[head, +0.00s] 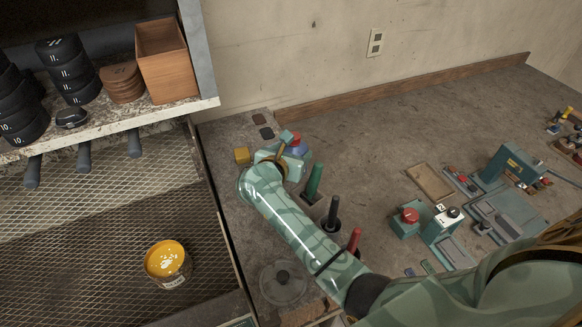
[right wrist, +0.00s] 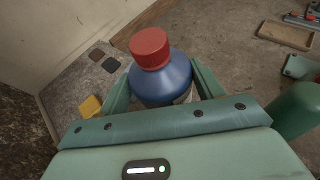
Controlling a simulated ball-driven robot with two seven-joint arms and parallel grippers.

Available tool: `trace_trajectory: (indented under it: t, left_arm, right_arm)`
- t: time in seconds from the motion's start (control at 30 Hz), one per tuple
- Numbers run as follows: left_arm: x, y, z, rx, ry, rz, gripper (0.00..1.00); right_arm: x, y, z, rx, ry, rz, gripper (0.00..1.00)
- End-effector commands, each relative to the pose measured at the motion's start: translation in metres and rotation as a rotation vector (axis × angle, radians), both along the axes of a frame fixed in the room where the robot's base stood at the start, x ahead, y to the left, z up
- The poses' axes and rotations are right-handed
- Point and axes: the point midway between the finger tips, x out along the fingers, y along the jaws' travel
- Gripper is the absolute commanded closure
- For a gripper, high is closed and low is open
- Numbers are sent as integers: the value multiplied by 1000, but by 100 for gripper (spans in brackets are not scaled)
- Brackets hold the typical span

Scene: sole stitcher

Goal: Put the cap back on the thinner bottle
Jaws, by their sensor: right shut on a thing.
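A blue bottle (right wrist: 160,82) with a red cap (right wrist: 150,48) on its top stands between the fingers of my right gripper (right wrist: 160,88) in the right wrist view. The fingers are shut on the sides of the bottle's body, below the cap. Its lower part is hidden by the gripper. In the head view the right gripper (head: 288,148) is at the far left end of the workbench, and the bottle (head: 299,150) shows partly behind it. No loose cap or second bottle can be made out. My left gripper is not in view.
A yellow block (head: 242,155) lies left of the gripper. Green (head: 314,183), black (head: 332,218) and red (head: 353,240) upright handles stand close to my right arm. A glass lid or dish (head: 284,283) lies nearer. The bench's back middle is clear.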

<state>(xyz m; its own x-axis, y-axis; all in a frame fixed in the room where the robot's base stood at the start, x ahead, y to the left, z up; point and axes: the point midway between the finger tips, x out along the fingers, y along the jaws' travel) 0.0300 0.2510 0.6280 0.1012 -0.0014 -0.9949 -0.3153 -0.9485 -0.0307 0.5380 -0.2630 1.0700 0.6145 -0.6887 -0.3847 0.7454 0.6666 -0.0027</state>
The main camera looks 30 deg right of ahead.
Motion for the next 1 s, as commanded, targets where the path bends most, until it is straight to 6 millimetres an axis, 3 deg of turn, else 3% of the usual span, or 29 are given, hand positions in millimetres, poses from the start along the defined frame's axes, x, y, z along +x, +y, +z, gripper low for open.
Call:
trace_trajectory:
  t: [0.2,0.47,0.9,0.93,1.0]
  left_arm:
    - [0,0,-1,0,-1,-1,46]
    - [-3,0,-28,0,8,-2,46]
    - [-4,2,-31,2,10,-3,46]
    - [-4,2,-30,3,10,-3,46]
    - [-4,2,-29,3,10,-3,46]
  right_arm:
    - [0,0,-1,-1,-1,0,98]
    - [0,0,-38,-1,1,1,98]
    - [0,0,-41,0,0,0,98]
    - [0,0,-40,0,0,0,26]
    - [0,0,-39,0,0,0,12]
